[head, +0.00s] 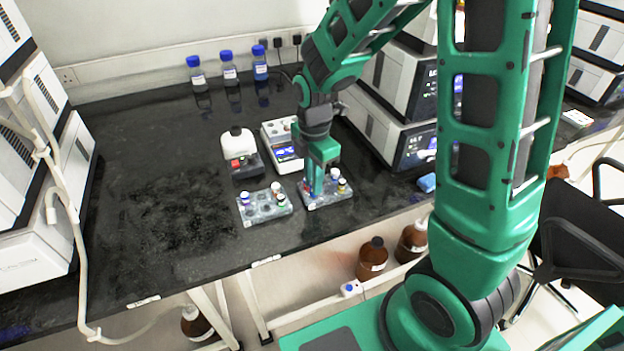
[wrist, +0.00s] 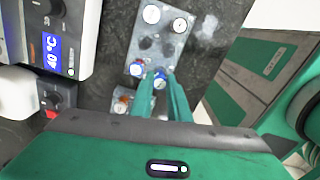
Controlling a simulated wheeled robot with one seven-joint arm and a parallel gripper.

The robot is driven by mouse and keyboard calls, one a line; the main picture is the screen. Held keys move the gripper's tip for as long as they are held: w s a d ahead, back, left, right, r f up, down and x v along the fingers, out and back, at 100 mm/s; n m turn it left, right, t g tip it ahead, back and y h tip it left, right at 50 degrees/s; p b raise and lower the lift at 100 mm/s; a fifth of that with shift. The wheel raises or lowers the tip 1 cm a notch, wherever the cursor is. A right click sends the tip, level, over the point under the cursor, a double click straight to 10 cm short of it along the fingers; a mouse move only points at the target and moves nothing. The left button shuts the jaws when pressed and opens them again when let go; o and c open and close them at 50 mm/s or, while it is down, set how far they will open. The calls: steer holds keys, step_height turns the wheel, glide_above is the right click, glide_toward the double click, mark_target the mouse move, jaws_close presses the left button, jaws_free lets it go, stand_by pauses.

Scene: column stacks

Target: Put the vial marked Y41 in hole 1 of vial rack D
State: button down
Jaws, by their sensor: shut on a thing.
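My gripper (wrist: 159,76) is shut on a vial with a blue-and-white cap (wrist: 160,80) in the wrist view. In the head view my gripper (head: 314,190) is low over the left part of the right-hand vial rack (head: 327,203). I cannot tell whether the held vial sits in a hole or just above one. Another blue-and-white vial (wrist: 137,69) is close beside it, and white-capped vials (wrist: 151,14) stand at the rack's far end. A second vial rack (head: 262,213) with several vials stands to the left. The vial and rack markings are too small to read.
A device with a blue display (head: 284,150) stands behind the right rack. A dark device with a white top (head: 239,150) stands behind the left rack. Blue-capped bottles (head: 229,68) line the wall. The bench is clear at left; its front edge is near the racks.

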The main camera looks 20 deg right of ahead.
steer(key=shift+f, duration=1)
stand_by(0.8)
steer(key=c, duration=1.3)
jaws_free()
steer(key=shift+c, duration=0.2)
steer(key=shift+w+r, duration=0.15)
steer(key=shift+r, duration=0.05)
steer(key=shift+r, duration=2.85)
